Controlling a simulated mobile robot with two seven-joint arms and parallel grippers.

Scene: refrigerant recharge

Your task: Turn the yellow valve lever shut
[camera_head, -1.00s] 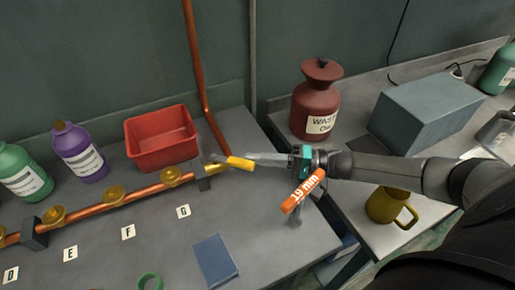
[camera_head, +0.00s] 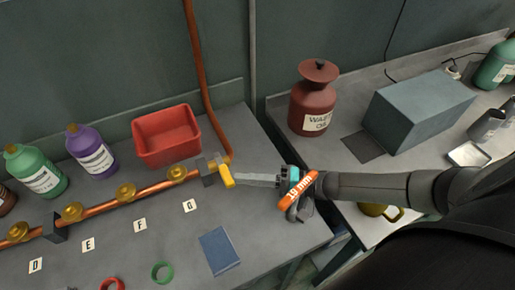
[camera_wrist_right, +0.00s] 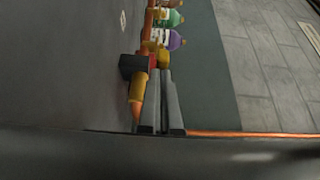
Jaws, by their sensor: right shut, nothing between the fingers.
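The yellow valve lever (camera_head: 228,180) is at the right end of the copper pipe (camera_head: 152,191), by a brass fitting and a dark pipe block. It points toward the front of the bench, across the pipe line. My right gripper (camera_head: 238,180) comes in from the right, shut and empty, with its fingertips beside the lever's right side. I cannot tell whether they touch. In the right wrist view the closed fingers (camera_wrist_right: 164,88) lie beside a yellow part and the dark block; I cannot tell whether that part is the lever. My left gripper is not in view.
A red bin (camera_head: 166,137) stands behind the pipe; a vertical copper pipe (camera_head: 201,85) rises beyond the lever. An orange "19 mm" piece (camera_head: 298,188) overlaps my right wrist. A blue book (camera_head: 219,250) lies in front. A waste oil jug (camera_head: 314,98) stands at the right.

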